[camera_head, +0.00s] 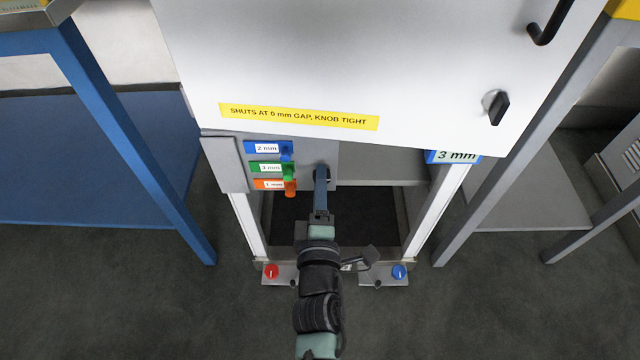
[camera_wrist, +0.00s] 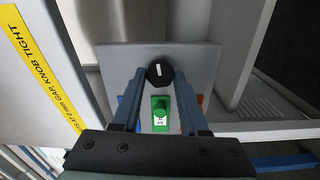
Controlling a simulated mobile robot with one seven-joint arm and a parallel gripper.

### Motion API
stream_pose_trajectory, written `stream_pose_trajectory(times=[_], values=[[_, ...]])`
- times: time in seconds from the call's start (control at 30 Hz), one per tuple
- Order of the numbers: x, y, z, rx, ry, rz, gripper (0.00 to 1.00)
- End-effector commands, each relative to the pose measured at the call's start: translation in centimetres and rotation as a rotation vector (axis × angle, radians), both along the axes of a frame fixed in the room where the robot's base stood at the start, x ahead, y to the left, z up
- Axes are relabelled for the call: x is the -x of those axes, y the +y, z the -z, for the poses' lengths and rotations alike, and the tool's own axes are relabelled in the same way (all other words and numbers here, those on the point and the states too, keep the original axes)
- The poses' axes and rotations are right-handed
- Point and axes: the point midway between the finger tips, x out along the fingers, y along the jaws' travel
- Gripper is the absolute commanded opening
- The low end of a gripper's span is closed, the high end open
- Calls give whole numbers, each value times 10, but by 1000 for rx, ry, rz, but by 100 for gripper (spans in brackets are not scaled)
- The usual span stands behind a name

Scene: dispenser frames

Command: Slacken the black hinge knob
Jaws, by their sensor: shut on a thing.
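The black hinge knob (camera_wrist: 160,74) is round, with a white mark on its face that stands nearly upright in the wrist view. It sits on a grey plate (camera_wrist: 115,62). My gripper (camera_wrist: 160,78) has one finger on each side of the knob and is shut on it. In the head view my gripper (camera_head: 321,183) reaches the plate right of the coloured tags and covers most of the knob. The white door panel (camera_head: 350,60) above carries a yellow strip (camera_head: 299,116) reading "SHUTS AT 0 mm GAP, KNOB TIGHT".
Blue "2 mm", green "3 mm" (camera_head: 270,168) and orange "1 mm" tagged pieces sit left of the knob. A black latch (camera_head: 496,107) is on the door. Red (camera_head: 271,271) and blue (camera_head: 399,271) knobs stand at the frame's foot. A blue table (camera_head: 90,160) stands left.

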Motion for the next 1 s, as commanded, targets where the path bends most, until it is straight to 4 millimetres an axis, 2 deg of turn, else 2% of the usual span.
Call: stream_pose_trajectory(times=[0.4, 0.43, 0.6, 0.87, 1.0], values=[[1, 0, 1, 8, 2, 0, 0], [1, 0, 1, 7, 2, 0, 45], [0, 0, 1, 7, 2, 0, 74], [0, 0, 0, 7, 1, 0, 74], [7, 0, 1, 6, 2, 1, 74]])
